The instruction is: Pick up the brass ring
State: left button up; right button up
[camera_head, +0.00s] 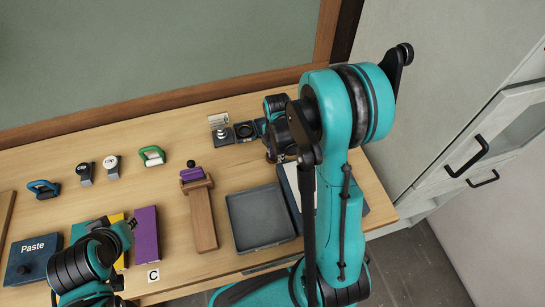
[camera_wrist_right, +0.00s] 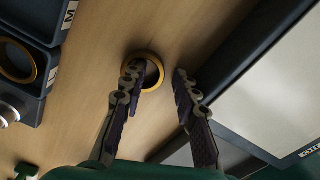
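A brass ring (camera_wrist_right: 159,80) lies flat on the wooden table in the right wrist view. My right gripper (camera_wrist_right: 158,73) is open above it; the left-hand finger overlaps the ring's near part in the picture, and the other finger is off to its right. I cannot tell whether a finger touches it. A second brass-coloured ring (camera_wrist_right: 33,67) sits in a dark holder at the left. In the head view my right gripper (camera_head: 283,146) is over the table by the holders, and I cannot make out the loose ring clearly. My left gripper (camera_head: 126,230) is at the lower left, its fingers unclear.
Dark holders (camera_head: 244,122) stand just left of my right gripper. A grey tray (camera_head: 262,218) and a flat pale-topped panel (camera_wrist_right: 275,85) lie nearby. A wooden stand (camera_head: 203,220) with a purple block, clips (camera_head: 111,166) and coloured boxes (camera_head: 146,235) are further left.

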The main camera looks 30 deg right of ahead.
grip_shut()
jog(key=shift+r, duration=0.1)
